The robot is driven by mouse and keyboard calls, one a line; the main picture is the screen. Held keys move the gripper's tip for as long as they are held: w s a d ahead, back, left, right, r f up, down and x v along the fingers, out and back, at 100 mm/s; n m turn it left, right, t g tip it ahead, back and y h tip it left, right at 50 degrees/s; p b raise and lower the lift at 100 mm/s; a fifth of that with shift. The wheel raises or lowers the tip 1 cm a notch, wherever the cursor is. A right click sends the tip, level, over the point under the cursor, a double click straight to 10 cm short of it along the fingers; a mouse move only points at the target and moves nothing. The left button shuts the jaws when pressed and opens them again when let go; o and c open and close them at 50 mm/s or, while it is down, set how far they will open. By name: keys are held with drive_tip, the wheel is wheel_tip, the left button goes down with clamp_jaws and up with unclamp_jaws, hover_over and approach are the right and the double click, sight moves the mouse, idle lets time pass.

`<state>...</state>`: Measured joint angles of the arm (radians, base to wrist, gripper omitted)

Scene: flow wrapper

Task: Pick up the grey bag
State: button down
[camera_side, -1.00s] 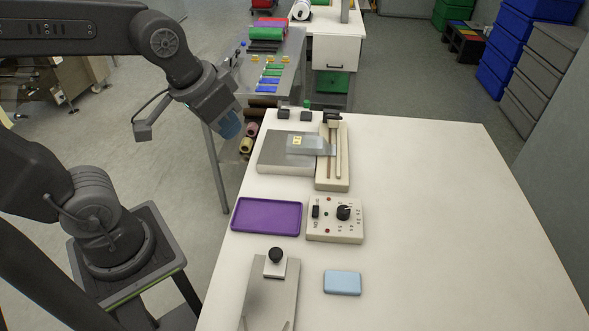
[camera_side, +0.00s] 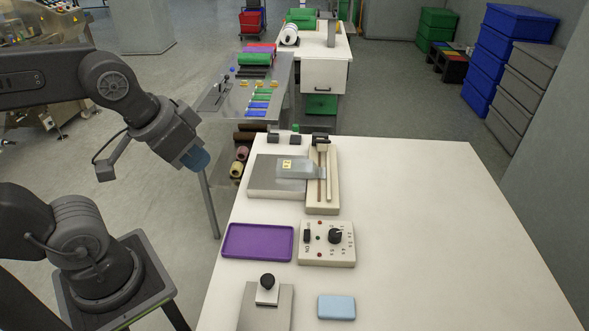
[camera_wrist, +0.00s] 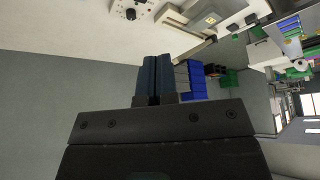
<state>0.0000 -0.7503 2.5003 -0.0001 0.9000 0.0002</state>
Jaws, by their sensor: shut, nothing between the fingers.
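The grey bag (camera_side: 302,169) is a small, flat, semi-transparent bag with a yellowish label. It lies partly on a grey metal plate (camera_side: 262,188), and its right end reaches the cream sealer (camera_side: 322,200). In the wrist view the bag (camera_wrist: 205,28) shows near the top edge. My gripper (camera_side: 197,160) hangs in the air left of the white table, well apart from the bag. In the wrist view its two blue fingers (camera_wrist: 157,78) are side by side, shut and empty.
On the white table (camera_side: 430,230) are a purple tray (camera_side: 257,241), a control box (camera_side: 326,243), a light blue block (camera_side: 336,307) and a black-knobbed metal device (camera_side: 267,292). The table's right side is clear. A steel table (camera_side: 222,97) with coloured items stands behind.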

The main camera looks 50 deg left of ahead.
drive_tip(key=c, duration=1.8)
unclamp_jaws()
drive_tip(key=o, duration=1.7)
drive_tip(key=m+g, duration=0.6)
drive_tip(key=m, duration=0.3)
hover_over(294, 165)
wheel_tip(294, 165, down, 13)
drive_tip(key=f, duration=0.8)
drive_tip(key=shift+s, duration=0.2)
drive_tip(key=shift+w+f, duration=0.15)
drive_tip(key=shift+f, duration=1.15)
drive_tip(key=shift+w+f, duration=0.1)
drive_tip(key=shift+f, duration=1.2)
